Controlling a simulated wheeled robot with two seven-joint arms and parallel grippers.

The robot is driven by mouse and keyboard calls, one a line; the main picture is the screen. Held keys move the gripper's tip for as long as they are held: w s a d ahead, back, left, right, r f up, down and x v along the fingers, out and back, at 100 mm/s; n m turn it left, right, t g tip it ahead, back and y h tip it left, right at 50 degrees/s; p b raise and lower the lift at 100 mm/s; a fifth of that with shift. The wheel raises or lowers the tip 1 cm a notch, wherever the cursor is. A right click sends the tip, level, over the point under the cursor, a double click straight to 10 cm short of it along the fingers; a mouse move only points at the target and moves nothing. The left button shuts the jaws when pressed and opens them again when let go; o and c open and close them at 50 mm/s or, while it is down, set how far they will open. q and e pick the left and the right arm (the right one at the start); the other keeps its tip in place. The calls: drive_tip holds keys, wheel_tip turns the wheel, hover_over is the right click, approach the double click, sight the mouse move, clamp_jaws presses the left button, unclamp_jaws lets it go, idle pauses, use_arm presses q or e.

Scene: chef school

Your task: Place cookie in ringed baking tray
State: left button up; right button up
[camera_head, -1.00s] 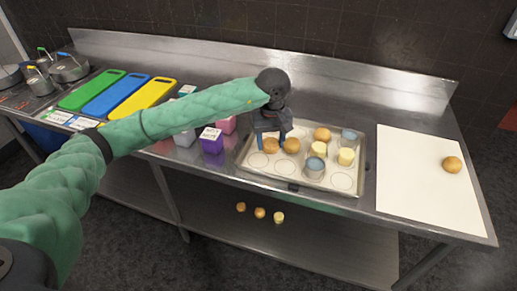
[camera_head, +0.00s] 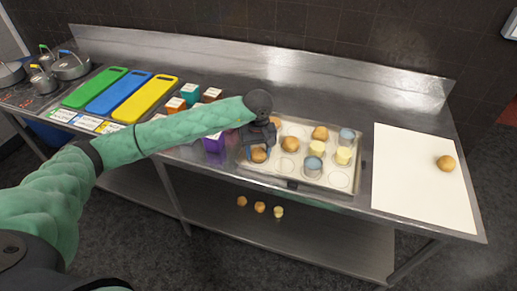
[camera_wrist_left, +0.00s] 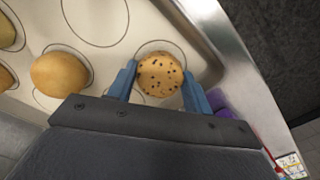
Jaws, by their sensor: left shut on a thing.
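My left gripper (camera_head: 257,154) is over the left front part of the ringed baking tray (camera_head: 340,178). In the left wrist view its blue fingers (camera_wrist_left: 161,84) are shut on a round cookie with dark chips (camera_wrist_left: 160,74). A printed ring shows around the cookie's far edge; I cannot tell whether the cookie touches the tray. In the head view the cookie (camera_head: 259,156) is partly hidden by the fingers. Plain golden pastries (camera_head: 290,144) and pale yellow (camera_head: 343,155) and blue-topped (camera_head: 313,164) ones sit on other rings. My right gripper is not in view.
A white board (camera_head: 410,190) with one round golden pastry (camera_head: 445,163) lies right of the tray. Small coloured boxes, including a purple one (camera_head: 213,144), stand left of it. Cutting boards (camera_head: 145,98) lie farther left. Several pastries (camera_head: 260,207) show low under the counter.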

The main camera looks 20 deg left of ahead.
use_arm(q)
drive_tip(key=shift+f, duration=0.1)
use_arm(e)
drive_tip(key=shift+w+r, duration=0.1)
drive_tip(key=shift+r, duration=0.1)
use_arm(q)
drive_tip(key=o, duration=1)
drive_tip(key=shift+c, duration=0.2)
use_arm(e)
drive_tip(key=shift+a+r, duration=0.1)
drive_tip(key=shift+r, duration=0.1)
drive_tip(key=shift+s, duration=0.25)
